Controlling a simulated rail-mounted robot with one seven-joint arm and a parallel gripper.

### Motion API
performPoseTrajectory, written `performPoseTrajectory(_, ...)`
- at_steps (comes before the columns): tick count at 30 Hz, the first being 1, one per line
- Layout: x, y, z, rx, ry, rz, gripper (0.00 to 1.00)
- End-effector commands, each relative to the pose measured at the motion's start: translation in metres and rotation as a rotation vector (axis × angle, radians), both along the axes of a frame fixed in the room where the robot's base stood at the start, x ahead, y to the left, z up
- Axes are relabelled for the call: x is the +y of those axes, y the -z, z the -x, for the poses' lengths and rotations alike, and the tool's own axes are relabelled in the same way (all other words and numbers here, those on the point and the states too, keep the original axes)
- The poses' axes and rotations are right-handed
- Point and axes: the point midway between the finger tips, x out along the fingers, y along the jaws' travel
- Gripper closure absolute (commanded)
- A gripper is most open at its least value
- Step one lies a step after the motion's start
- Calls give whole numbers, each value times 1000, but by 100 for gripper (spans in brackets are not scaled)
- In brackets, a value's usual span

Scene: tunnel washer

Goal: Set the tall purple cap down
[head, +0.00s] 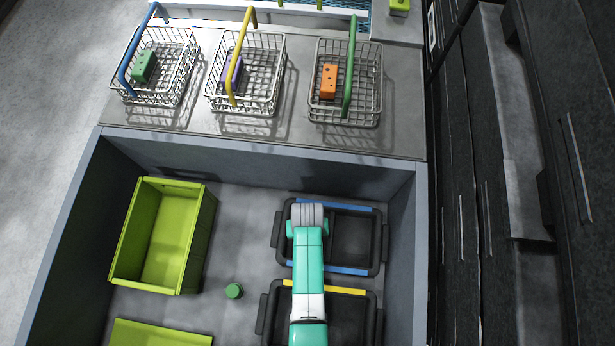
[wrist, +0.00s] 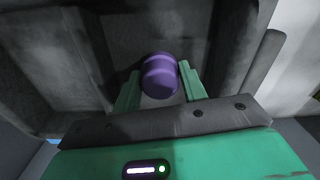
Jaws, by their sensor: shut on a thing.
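The tall purple cap (wrist: 160,74) is a short cylinder held between the two green fingers of my gripper (wrist: 160,84) in the wrist view. Behind it are the dark walls and floor of a black tray; I cannot tell whether the cap touches the tray. In the head view my arm reaches over the black tray with blue edge strips (head: 352,240), and the arm hides the gripper's fingers and the cap. A black tray with yellow edge strips (head: 352,291) lies nearer, partly under my arm.
A green cap (head: 234,291) stands on the grey floor left of the trays. A lime-green bin (head: 206,235) stands further left, with another lime-green piece (head: 160,335) below it. Grey walls surround this area. Three wire baskets with blue (head: 125,66), yellow (head: 231,85) and green (head: 347,90) handles stand behind.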

Motion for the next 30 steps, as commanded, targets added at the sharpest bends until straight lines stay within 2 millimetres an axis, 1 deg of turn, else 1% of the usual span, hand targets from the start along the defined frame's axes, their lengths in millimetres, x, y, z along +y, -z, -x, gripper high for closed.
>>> performPoseTrajectory(3,0,-2,0,-1,0,0,81)
performPoseTrajectory(7,0,2,0,-1,0,0,81)
performPoseTrajectory(8,0,2,0,-1,0,0,54)
performPoseTrajectory(9,0,1,0,-1,0,0,46)
performPoseTrajectory(11,0,1,0,-1,0,0,36)
performPoseTrajectory(18,0,1,0,0,0,0,36)
performPoseTrajectory(20,0,-4,0,-1,0,0,36)
performPoseTrajectory(23,0,-21,0,-3,0,0,36)
performPoseTrajectory(27,0,-60,-1,-4,0,0,36)
performPoseTrajectory(30,0,-84,0,-2,0,0,36)
